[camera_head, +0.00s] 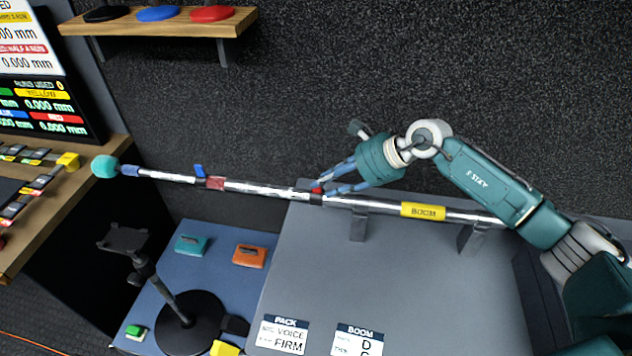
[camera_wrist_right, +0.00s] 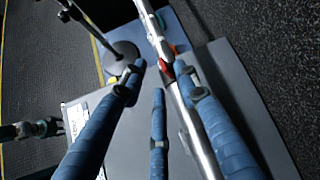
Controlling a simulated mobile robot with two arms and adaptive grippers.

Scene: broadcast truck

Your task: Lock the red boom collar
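The silver boom (camera_head: 268,188) runs across the picture, with a teal round tip at its left end. A black collar with a red lever (camera_head: 317,190) sits on it above the grey case's left edge; it shows as red in the right wrist view (camera_wrist_right: 167,68). Another collar, dull red with a blue lever (camera_head: 200,170), sits farther left. My right gripper (camera_head: 328,185) has its blue fingers reaching to the red-levered collar from the right. In the wrist view its fingers (camera_wrist_right: 160,72) are spread on either side of the collar; contact is unclear. My left gripper does not show in the head view.
Two brackets (camera_head: 359,226) hold the boom over the grey case (camera_head: 420,290). A black stand (camera_head: 190,322) and small teal and orange pieces are on a blue mat (camera_head: 215,270). A shelf (camera_head: 160,22) is at upper left, and a desk with a screen (camera_head: 50,110) at left.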

